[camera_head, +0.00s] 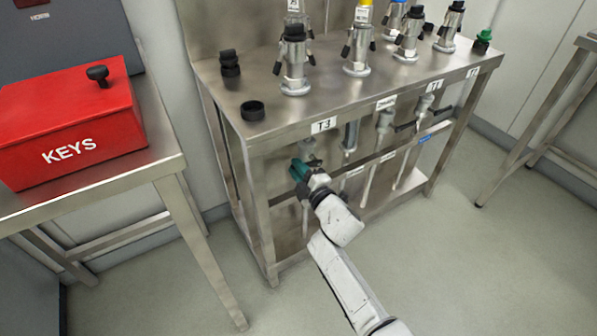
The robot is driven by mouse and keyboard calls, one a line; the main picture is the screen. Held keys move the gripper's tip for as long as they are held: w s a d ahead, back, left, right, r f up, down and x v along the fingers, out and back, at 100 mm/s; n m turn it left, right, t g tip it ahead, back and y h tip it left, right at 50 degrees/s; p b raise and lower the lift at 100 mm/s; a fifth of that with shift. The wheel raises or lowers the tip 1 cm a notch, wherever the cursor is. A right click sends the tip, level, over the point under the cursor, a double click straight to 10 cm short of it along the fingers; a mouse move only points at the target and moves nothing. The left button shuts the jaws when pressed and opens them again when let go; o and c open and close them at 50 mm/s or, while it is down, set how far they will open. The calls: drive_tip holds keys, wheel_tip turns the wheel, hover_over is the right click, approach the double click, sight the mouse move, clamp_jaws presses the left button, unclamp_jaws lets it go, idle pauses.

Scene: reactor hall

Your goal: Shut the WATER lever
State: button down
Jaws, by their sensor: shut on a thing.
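My gripper (302,174) reaches in under the steel bench top, below the T3 label (323,125). It is shut on a lever at the leftmost pipe fitting (308,148). Dark green shows at its tip; I cannot tell whether this is lever or jaw. My wrist hides most of the lever, so its angle is unclear. No label reading WATER is legible. Farther right under the bench are more fittings with pipes, and a dark horizontal lever (405,127) by the right ones.
The steel bench (330,95) carries several metal valve fittings with coloured caps and loose black caps (252,111). Its legs and a cross rail stand close to my arm. A red KEYS box (70,120) sits on a side table at left. The floor at front right is clear.

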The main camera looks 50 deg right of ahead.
drive_tip(key=shift+a+f+n+b, duration=0.15)
drive_tip(key=shift+f+n+b, duration=0.7)
drive_tip(key=shift+n, duration=0.1)
drive_tip(key=shift+a+f+n+b, duration=0.15)
drive_tip(key=shift+f+n+b, duration=0.55)
drive_tip(key=shift+n+b, duration=0.2)
drive_tip(key=c, duration=1)
unclamp_jaws()
drive_tip(key=shift+c, duration=0.2)
drive_tip(key=shift+w+r, duration=0.1)
drive_tip(key=v, duration=1.1)
drive_tip(key=shift+p, duration=0.35)
drive_tip(key=shift+w, duration=0.1)
